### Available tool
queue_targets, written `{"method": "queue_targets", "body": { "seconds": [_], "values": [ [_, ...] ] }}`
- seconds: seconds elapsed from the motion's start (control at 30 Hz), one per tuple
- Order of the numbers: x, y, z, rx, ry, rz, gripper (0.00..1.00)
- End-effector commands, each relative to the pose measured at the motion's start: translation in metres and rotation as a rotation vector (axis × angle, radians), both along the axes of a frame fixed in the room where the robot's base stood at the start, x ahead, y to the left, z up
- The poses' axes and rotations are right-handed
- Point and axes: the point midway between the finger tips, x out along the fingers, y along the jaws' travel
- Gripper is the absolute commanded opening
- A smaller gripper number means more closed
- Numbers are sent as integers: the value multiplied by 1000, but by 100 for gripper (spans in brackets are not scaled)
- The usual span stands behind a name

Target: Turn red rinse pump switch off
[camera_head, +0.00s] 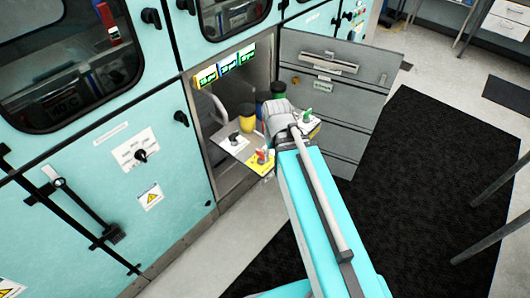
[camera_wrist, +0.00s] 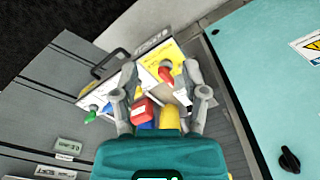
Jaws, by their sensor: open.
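The red switch (camera_wrist: 165,75) sits on a yellow label plate (camera_wrist: 160,57) on the pull-out panel. In the wrist view it lies between the tips of my gripper (camera_wrist: 161,73), which is open with a finger on either side. I cannot tell whether either finger touches it. The red switch also shows in the head view (camera_head: 262,156), at the panel's front, left of my arm. My fingers are largely hidden there by my arm. A green switch (camera_wrist: 91,116) stands on the same panel, also seen in the head view (camera_head: 307,114).
A black switch (camera_head: 234,138) on a white plate is left of the red one. Behind the panel stand a yellow container (camera_head: 246,117) and other coloured containers. An open grey drawer-front door (camera_head: 330,95) is at right; teal cabinet walls (camera_head: 130,100) are at left.

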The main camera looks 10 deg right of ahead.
Motion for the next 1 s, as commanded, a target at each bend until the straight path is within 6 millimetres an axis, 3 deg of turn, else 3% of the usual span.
{"method": "queue_targets", "body": {
  "seconds": [0.03, 0.07, 0.4, 0.5, 0.67, 1.0],
  "values": [
    [13, 14, -2, 0, 0, 33, 57],
    [19, 17, -2, 0, 0, 55, 57],
    [112, 15, -12, 0, 0, 409, 57],
    [132, 15, -13, 0, 0, 497, 57],
    [146, 14, -14, 0, -1, 573, 57],
    [146, 13, -14, 0, -1, 583, 57]
  ]
}}
